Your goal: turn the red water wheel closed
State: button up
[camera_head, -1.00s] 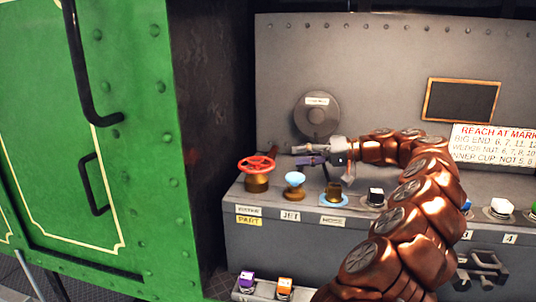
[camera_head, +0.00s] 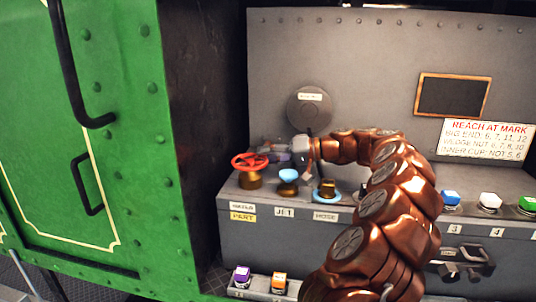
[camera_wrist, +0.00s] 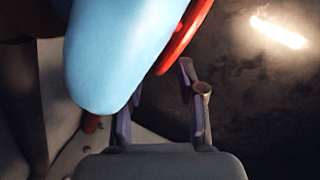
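The red wheel (camera_head: 250,160) sits on a brass base at the left end of the grey ledge. My gripper (camera_head: 264,149) is at its right, by the far side of its rim; contact cannot be told. In the wrist view the fingers (camera_wrist: 160,100) stand apart with nothing seen clamped between them. A piece of the red rim (camera_wrist: 187,38) shows just beyond the fingertips. A light blue knob (camera_head: 288,175) stands right of the wheel and looms large in the wrist view (camera_wrist: 125,50), hiding part of the wheel.
A brass fitting on a blue disc (camera_head: 326,190) stands farther right, then several coloured knobs. A round grey cap (camera_head: 310,108) is on the back wall. The green panel (camera_head: 80,150) with black handles closes off the left.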

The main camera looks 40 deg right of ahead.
jog(key=shift+c, duration=0.3)
grip_shut()
jog(key=shift+s+f+m+b, duration=0.1)
jog(key=shift+m+b, duration=0.2)
jog(key=shift+b, duration=0.4)
jog(key=shift+s+a+f+t+h+b, duration=0.1)
jog(key=shift+s+a+t+h+b, duration=0.05)
jog(key=shift+t+h+b, duration=0.35)
jog(key=shift+m+b, duration=0.35)
jog(key=shift+m, duration=0.05)
jog(key=shift+s+h, duration=0.1)
jog(key=shift+h, duration=0.2)
jog(key=shift+o, duration=0.3)
grip_release()
